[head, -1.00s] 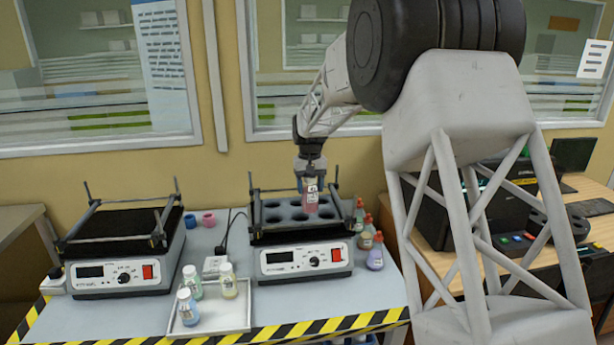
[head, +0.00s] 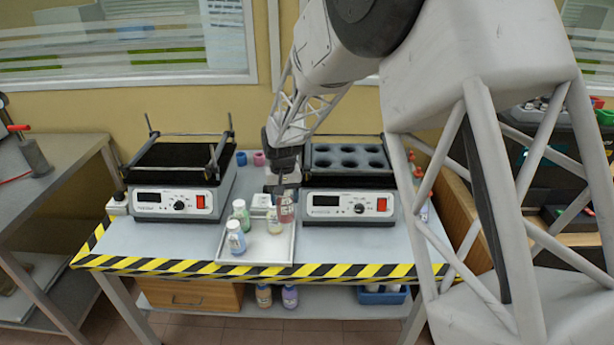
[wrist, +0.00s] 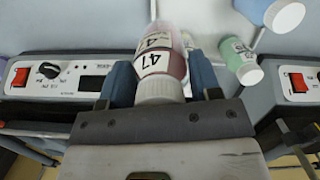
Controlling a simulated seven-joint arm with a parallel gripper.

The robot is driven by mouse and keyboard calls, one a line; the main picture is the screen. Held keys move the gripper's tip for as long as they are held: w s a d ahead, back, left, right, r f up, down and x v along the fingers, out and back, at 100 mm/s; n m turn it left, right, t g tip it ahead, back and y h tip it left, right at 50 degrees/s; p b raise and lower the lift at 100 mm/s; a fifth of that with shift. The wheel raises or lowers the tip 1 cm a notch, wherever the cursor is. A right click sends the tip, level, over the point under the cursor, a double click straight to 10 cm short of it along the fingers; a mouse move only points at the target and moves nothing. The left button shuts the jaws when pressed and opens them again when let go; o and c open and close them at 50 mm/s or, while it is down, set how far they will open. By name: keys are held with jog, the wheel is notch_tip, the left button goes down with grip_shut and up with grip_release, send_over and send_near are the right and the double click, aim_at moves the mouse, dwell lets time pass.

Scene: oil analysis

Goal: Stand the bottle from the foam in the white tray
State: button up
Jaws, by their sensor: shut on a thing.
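My gripper (head: 287,188) is shut on a bottle of pink-red liquid (head: 286,210), held upright over the right side of the white tray (head: 266,252). In the wrist view this bottle (wrist: 160,62), with a white cap and a label reading 47, sits between the two blue fingers (wrist: 162,82). I cannot tell whether its base touches the tray. The grey foam with round holes (head: 350,148) lies on the right shaker behind, and its visible holes look empty.
The tray holds a green bottle (head: 240,212), a blue bottle (head: 236,238) and a yellow bottle (head: 273,222), the yellow one close beside the held bottle. The tray's front right is bare. The left shaker (head: 175,200) and right shaker (head: 348,206) stand behind.

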jog(key=s+a+f, duration=0.3)
jog(key=a, duration=0.1)
jog(key=shift+s+a+f, duration=0.15)
jog(key=shift+s+f, duration=0.05)
jog(key=shift+f, duration=0.2)
notch_tip(320, 180, down, 6)
jog(key=shift+f, duration=0.2)
dwell(0.9)
jog(key=shift+f, duration=0.55)
dwell(0.7)
jog(key=o, duration=1.2)
jog(key=shift+c, duration=0.2)
notch_tip(320, 180, up, 8)
jog(key=shift+w+f, duration=0.15)
jog(key=shift+w, duration=0.3)
